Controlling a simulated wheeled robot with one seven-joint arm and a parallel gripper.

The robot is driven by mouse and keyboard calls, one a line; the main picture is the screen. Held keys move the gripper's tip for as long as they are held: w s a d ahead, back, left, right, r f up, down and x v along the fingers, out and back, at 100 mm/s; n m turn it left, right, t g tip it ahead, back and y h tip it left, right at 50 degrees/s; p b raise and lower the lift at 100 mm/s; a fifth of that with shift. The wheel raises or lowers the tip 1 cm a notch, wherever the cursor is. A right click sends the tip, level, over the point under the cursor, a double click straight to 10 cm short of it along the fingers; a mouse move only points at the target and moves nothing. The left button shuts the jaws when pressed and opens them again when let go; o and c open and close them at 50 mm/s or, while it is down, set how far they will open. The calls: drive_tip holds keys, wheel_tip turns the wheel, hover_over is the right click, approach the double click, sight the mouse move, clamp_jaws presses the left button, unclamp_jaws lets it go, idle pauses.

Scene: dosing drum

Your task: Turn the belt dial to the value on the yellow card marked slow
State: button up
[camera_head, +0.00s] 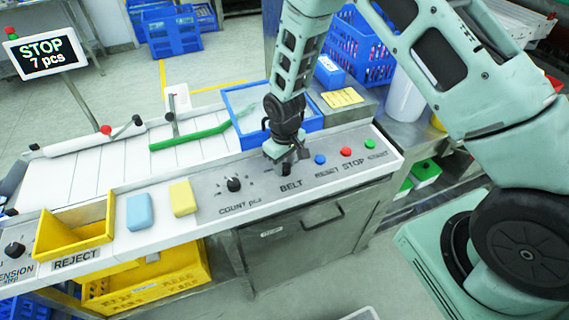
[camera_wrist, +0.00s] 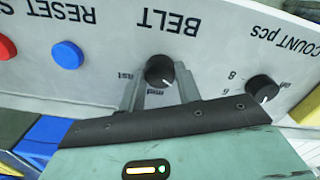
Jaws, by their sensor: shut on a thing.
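The belt dial (camera_wrist: 160,71) is a black knob on the grey control panel, beside the printed word BELT. My gripper (camera_wrist: 159,90) has one finger on each side of the dial and is shut on it. A yellow card (camera_head: 342,97) with small, unreadable lines lies behind the panel at the right.
The count dial (camera_head: 233,184) is left of my gripper. Blue (camera_head: 320,159), red (camera_head: 346,152) and green (camera_head: 370,144) buttons are close on the right. A blue block (camera_head: 140,212) and yellow block (camera_head: 183,198) lie further left. A screen (camera_head: 45,54) reads STOP, 7 pcs.

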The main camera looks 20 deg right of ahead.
sight(285, 166)
drive_tip(key=o, duration=1)
drive_tip(key=shift+c, duration=0.2)
wheel_tip(285, 166, up, 18)
drive_tip(key=b, duration=0.3)
drive_tip(key=shift+f, duration=0.25)
